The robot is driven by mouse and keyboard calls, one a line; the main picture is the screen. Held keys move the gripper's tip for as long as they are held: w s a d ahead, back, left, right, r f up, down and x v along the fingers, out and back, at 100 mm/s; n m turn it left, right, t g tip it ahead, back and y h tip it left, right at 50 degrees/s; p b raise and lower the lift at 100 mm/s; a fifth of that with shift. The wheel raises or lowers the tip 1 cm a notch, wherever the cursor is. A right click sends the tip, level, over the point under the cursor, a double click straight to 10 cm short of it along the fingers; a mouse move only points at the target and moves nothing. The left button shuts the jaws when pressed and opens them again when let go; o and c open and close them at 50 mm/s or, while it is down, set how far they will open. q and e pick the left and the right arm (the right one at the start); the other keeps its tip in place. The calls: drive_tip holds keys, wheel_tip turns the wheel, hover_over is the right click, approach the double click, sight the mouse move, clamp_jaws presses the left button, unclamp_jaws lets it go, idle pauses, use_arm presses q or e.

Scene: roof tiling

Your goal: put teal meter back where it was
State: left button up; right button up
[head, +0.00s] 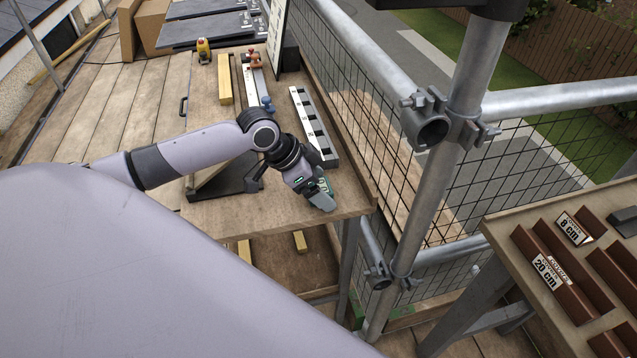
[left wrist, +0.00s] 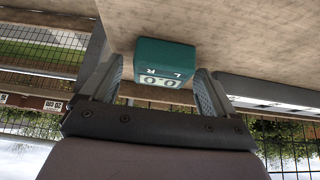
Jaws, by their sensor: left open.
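The teal meter (left wrist: 165,52) rests on the wooden bench top in the left wrist view, its 0.0 display and L and R letters upside down in the picture. My left gripper (left wrist: 158,92) is open, with a finger toward each side of the meter; a gap shows at least at the right finger. In the head view the left gripper (head: 322,197) is low at the bench's near right corner, and only a sliver of the teal meter (head: 325,185) shows beside the fingers. My right gripper is not in view.
A slotted grey rail (head: 313,126) lies just behind my left gripper, and a dark angled stand (head: 238,178) stands to its left. Yellow blocks, clamps and dark slates lie farther back. Scaffold poles (head: 455,140) and mesh border the bench's right side. A side table (head: 520,212) holds brown labelled pieces.

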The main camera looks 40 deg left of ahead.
use_arm(q)
drive_tip(key=shift+r, duration=0.1)
drive_tip(key=v, duration=1.2)
drive_tip(key=shift+p, duration=0.4)
